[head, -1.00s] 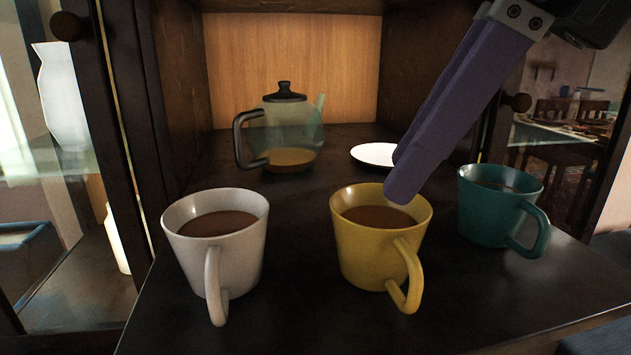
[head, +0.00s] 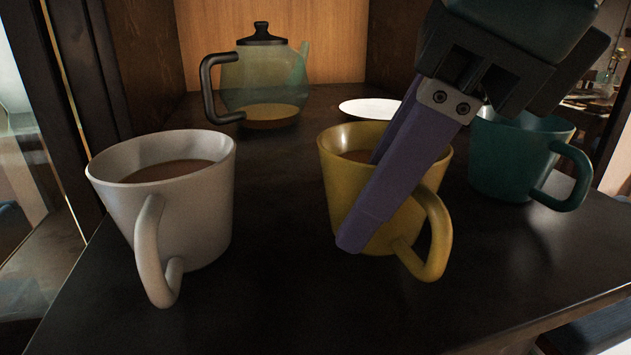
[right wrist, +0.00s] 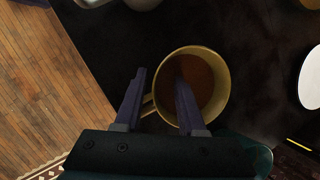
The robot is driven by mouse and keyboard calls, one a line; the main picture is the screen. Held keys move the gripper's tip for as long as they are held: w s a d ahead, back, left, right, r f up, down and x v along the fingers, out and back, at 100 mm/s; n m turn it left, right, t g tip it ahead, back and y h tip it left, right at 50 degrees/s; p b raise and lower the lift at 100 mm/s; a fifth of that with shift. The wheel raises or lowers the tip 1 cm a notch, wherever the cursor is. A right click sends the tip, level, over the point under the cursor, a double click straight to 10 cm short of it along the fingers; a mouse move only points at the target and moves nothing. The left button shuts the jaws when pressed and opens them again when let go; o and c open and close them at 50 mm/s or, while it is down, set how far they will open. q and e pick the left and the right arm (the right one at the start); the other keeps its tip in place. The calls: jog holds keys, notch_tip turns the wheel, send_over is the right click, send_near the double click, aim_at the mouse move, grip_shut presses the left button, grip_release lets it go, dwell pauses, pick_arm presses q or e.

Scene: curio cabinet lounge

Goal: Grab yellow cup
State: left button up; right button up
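The yellow cup (head: 336,184) holds brown liquid and stands upright on the dark shelf (head: 290,290), its handle pointing to the front right. My right gripper (head: 366,200) comes down over it from the upper right. One finger is in front of the cup's near wall, outside it; the other reaches over the rim into the opening, its tip hidden. In the right wrist view the two fingers (right wrist: 160,75) stand apart with the cup wall and handle side between them, and the yellow cup (right wrist: 223,80) shows from above. My left gripper is not in view.
A white cup (head: 190,220) stands to the left and a teal cup (head: 510,165) to the right, close to my right gripper. A glass teapot (head: 262,82) and a white saucer (head: 368,108) are behind. The shelf edge is at the front right.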

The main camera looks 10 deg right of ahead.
jog(key=shift+s, duration=0.1)
grip_shut()
dwell(1.2)
